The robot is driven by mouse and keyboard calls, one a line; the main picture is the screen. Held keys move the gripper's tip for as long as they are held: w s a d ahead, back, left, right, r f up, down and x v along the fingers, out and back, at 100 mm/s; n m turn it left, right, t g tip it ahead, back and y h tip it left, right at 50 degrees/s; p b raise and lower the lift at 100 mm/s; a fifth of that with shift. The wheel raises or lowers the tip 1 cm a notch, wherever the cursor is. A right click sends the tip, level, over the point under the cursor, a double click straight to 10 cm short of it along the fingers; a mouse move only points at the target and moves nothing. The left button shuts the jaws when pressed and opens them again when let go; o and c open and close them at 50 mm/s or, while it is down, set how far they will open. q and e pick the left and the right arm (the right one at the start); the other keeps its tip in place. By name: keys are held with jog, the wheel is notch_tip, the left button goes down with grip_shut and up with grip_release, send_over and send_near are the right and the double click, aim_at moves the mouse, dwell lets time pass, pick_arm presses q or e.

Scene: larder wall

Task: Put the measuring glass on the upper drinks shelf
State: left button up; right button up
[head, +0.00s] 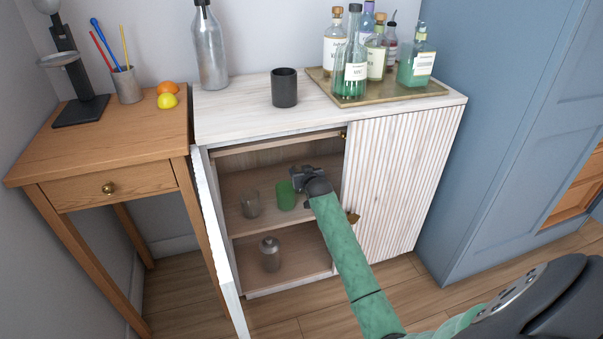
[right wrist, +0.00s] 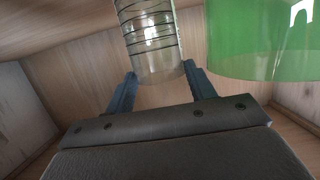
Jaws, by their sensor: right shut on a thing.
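The measuring glass (right wrist: 150,45), clear with dark ring lines, is between the two fingers of my right gripper (right wrist: 160,84), which is shut on it. In the head view my right gripper (head: 299,180) is inside the open cabinet at the upper shelf (head: 268,220), just right of a green glass (head: 285,195). The held glass is not clearly visible there, hidden by the gripper. The green glass (right wrist: 262,40) is close beside it in the wrist view. I cannot tell whether the measuring glass touches the shelf. My left gripper is not in view.
A clear tumbler (head: 250,204) stands left of the green glass. A metal-topped jar (head: 270,254) stands on the lower shelf. The open door (head: 217,240) bounds the left side; the closed ribbed door (head: 400,190) covers the right. Bottles stand on a tray (head: 425,92) on top.

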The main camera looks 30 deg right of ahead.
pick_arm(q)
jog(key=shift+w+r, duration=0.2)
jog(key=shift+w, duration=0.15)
